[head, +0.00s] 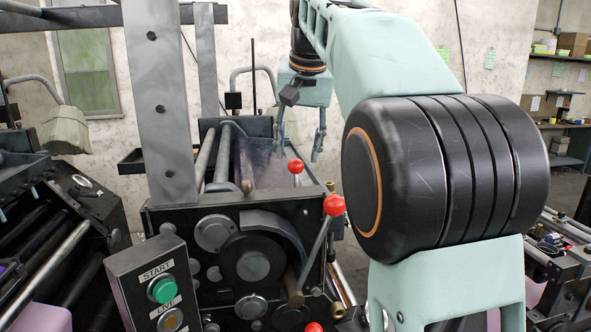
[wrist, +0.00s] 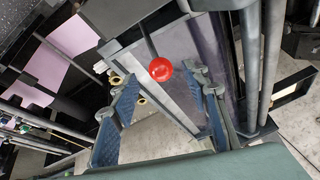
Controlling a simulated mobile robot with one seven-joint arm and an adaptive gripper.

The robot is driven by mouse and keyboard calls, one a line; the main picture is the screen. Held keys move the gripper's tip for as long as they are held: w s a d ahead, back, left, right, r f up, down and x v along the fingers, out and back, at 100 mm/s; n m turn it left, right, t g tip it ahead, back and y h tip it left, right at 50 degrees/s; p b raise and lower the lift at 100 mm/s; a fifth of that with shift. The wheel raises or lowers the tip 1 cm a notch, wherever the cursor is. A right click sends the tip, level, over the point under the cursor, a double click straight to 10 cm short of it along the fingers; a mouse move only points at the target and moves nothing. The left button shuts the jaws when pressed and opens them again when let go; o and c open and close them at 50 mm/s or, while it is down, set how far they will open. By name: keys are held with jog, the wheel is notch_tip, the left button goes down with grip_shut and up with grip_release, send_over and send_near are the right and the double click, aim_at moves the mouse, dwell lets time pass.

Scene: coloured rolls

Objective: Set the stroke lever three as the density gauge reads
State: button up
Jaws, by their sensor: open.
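Red-knobbed levers stand on the press: a far one (head: 295,166), a nearer one (head: 334,205) on a grey rod, and a low one (head: 313,327) cut by the bottom edge. Which is lever three I cannot tell. My gripper (head: 302,145) is open and empty, fingers pointing down, just above the far knob in the head view. In the wrist view a red knob (wrist: 160,69) shows between and beyond the blue-padded fingers; no contact is visible. A small pale dial (head: 83,181) is on the left machine; its reading is too small, and whether it is the density gauge I cannot tell.
A control box with a green START button (head: 162,289) stands in front of the press. Metal uprights (head: 160,100) and rollers (head: 222,155) lie left of the gripper. My large arm joint fills the right of the head view. Shelves stand far right.

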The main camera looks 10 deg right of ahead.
aim_at(296, 162)
jog(key=x, duration=0.6)
jog(key=shift+w, duration=0.1)
jog(key=shift+c, duration=0.4)
grip_shut()
